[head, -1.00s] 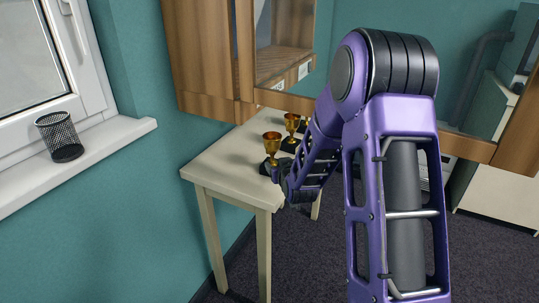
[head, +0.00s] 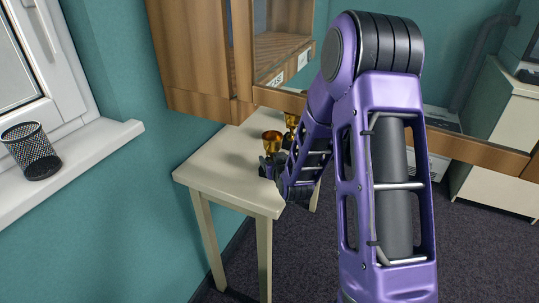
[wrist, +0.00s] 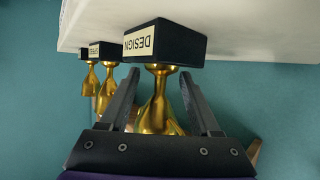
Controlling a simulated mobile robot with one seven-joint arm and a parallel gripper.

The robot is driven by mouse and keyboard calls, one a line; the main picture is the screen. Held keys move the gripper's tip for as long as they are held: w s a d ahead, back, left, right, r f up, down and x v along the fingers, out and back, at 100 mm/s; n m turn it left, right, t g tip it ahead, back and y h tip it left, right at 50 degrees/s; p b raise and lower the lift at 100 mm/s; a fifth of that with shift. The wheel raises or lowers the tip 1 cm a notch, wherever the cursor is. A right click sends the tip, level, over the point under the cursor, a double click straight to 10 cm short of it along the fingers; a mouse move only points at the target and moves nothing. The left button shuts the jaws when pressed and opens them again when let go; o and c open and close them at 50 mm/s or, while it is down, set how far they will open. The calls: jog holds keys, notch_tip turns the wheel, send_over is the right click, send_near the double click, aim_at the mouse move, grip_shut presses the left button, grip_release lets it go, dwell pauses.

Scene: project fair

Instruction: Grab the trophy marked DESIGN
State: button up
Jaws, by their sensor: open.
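The trophy marked DESIGN (wrist: 156,92) is a gold cup on a black base. In the wrist view its label reads upside down, and its gold stem and cup lie between the two fingers of my open gripper (wrist: 158,85). I cannot tell whether either finger touches it. In the head view a gold trophy cup (head: 271,142) stands on the cream table (head: 215,165), with my gripper (head: 268,165) at its near side, hiding its base. Two other gold trophies (wrist: 107,80) stand to the left in the wrist view; their labels are too small to read.
A wooden shelf unit (head: 200,75) with small labels stands above and behind the table. A black mesh cup (head: 32,152) sits on the white windowsill (head: 85,160) at the left. The table's near left part is bare.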

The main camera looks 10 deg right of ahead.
jog(key=shift+w, duration=0.1)
grip_shut()
dwell(0.3)
dwell(1.2)
